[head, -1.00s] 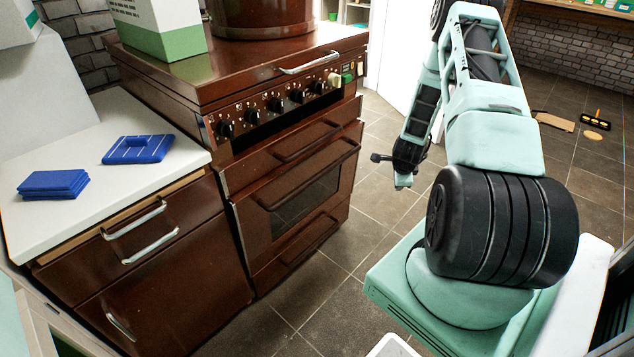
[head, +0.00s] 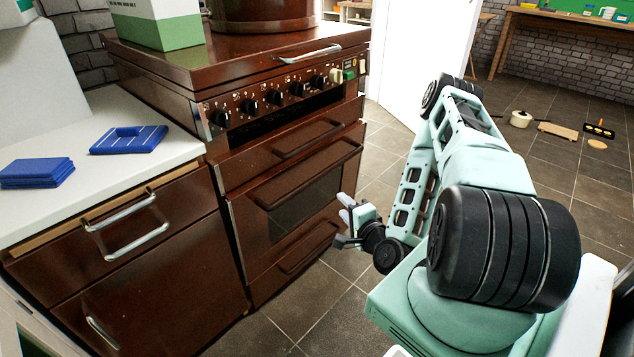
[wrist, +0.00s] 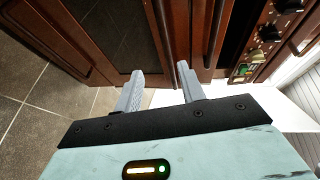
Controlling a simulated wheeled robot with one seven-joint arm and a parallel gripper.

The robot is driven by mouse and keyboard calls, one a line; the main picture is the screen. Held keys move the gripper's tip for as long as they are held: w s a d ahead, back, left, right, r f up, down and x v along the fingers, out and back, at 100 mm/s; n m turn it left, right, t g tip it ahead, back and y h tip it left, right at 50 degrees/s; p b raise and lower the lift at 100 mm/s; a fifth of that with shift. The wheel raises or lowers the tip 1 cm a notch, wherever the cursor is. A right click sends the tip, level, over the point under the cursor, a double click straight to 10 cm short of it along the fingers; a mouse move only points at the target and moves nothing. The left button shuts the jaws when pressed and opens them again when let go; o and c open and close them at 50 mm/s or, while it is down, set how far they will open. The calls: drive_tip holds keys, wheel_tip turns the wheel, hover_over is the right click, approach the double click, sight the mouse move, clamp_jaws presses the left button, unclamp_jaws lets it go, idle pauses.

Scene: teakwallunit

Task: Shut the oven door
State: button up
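The oven door (head: 305,204) is a glossy brown panel with a dark window and a long handle (head: 308,174) along its top, on the front of the brown cooker. It looks nearly upright and close to the cooker's front; I cannot tell whether a small gap remains at its top. My gripper (head: 344,216) is just right of the door's lower right side in the head view. In the wrist view, my gripper (wrist: 158,82) has its two pale fingers apart with nothing between them. The door's window (wrist: 112,38) shows beyond the fingers there. No contact is visible.
Another brown panel with a handle (head: 308,140) is above the door, under the black knobs (head: 272,97). A lower drawer (head: 295,260) is below it. A white counter (head: 70,205) with blue items stands at the left. Tiled floor (head: 335,300) is clear before the cooker.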

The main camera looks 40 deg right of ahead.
drive_tip(key=b, duration=0.9)
approach(317, 177)
drive_tip(key=w+d+f, duration=0.1)
drive_tip(key=w+f, duration=0.1)
drive_tip(key=b+x, duration=0.5)
drive_tip(key=b, duration=0.1)
drive_tip(key=r+b+x, duration=0.1)
drive_tip(key=b+x, duration=0.2)
drive_tip(key=shift+w+d, duration=0.15)
drive_tip(key=shift+w, duration=0.25)
clamp_jaws()
